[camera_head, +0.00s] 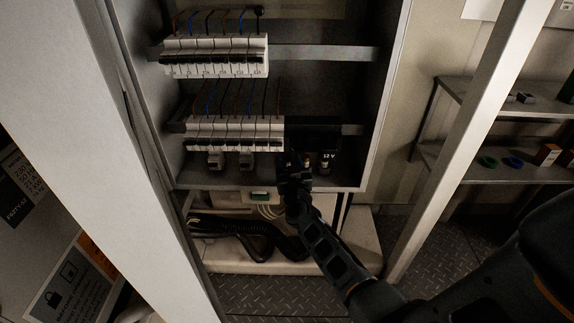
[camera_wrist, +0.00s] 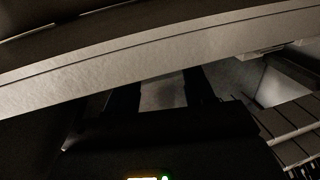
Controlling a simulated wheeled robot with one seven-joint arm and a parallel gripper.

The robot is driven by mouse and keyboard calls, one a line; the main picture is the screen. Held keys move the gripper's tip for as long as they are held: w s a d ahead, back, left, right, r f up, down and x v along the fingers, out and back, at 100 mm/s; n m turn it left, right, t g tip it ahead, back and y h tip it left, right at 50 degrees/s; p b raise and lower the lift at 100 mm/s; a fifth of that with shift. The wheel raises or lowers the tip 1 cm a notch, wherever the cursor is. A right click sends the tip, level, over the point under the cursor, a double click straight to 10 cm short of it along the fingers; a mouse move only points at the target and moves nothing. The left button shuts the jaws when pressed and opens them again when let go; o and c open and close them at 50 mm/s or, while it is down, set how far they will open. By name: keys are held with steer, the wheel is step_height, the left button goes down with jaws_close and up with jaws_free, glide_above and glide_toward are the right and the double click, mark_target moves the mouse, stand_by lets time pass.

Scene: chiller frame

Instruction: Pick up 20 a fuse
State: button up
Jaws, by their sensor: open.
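My gripper (camera_head: 292,163) is in front of the lower part of the electrical cabinet, at the left side of a dark box marked 12 V (camera_head: 316,135). It is open. In the wrist view its two dark fingers (camera_wrist: 163,95) stand apart, with a pale grey patch between them that I cannot identify. Small light parts hang under the lower breaker row: one at the left (camera_head: 215,160) and one beside it (camera_head: 246,160). Another small part (camera_head: 325,160) shows under the 12 V label. I cannot read a 20 A marking, so I cannot tell which is the fuse.
Breakers with wires fill an upper row (camera_head: 215,56) and a lower row (camera_head: 235,134). The cabinet's bottom edge (camera_head: 335,187) runs below my gripper's tip. Black hoses (camera_head: 240,228) lie underneath. A pale post (camera_head: 465,140) and shelves (camera_head: 500,174) stand at the right.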

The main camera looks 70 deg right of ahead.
steer(key=shift+w+d, duration=0.25)
steer(key=shift+d, duration=0.1)
jaws_close()
stand_by(0.3)
